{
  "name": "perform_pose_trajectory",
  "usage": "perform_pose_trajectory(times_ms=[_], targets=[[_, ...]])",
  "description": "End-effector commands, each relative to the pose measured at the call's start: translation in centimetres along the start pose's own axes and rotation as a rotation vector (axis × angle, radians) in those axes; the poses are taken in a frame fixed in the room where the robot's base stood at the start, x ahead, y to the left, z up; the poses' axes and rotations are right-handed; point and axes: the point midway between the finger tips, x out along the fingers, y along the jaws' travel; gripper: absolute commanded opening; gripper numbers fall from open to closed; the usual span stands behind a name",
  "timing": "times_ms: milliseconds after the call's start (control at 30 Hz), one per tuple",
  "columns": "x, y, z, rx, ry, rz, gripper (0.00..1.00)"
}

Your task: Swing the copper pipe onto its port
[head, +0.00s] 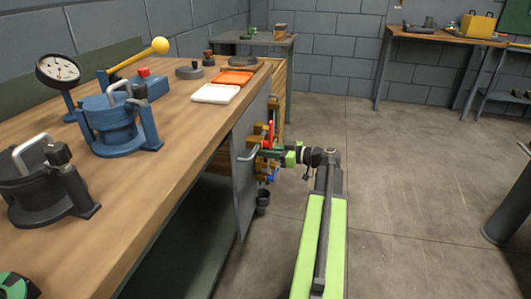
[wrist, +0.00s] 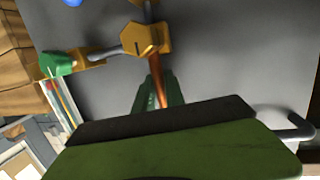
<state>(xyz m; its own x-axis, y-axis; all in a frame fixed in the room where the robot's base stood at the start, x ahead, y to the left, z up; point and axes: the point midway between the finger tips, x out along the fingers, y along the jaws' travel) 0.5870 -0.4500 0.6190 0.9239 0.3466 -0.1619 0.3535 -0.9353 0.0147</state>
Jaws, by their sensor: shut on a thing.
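The copper pipe (wrist: 157,76) shows in the wrist view as a thin orange-brown length running from a brass hex fitting (wrist: 146,39) down between my fingers. My green gripper (wrist: 158,98) is shut on it, in front of the grey panel. A second brass fitting (wrist: 83,57) with a green end lies to the left, joined to the hex fitting by a grey piece. In the head view my gripper (head: 278,154) is at the panel's fittings and hides most of the pipe. I cannot tell which fitting is the port, nor whether the pipe's far end touches it.
The grey panel (head: 244,188) at the bench end carries a handle (head: 249,154), a red part (head: 270,134) and a blue part (head: 272,175) close to my gripper. A dark cup (head: 263,198) hangs below. The wooden bench (head: 165,135) stands left; open floor lies right.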

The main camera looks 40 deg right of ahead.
Motion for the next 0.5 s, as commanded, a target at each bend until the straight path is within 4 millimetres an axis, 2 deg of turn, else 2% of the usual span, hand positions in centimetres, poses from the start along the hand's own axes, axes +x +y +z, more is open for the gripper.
perform_pose_trajectory(times_ms=[133,167,200,500], targets=[[0.10,0.33,-0.27,0.000,0.008,0.008,0.00],[0.11,0.31,-0.26,0.000,0.007,0.007,0.18],[0.11,0.30,-0.24,0.000,0.007,0.007,0.23],[-0.26,0.17,-0.16,0.000,0.004,0.005,0.23]])
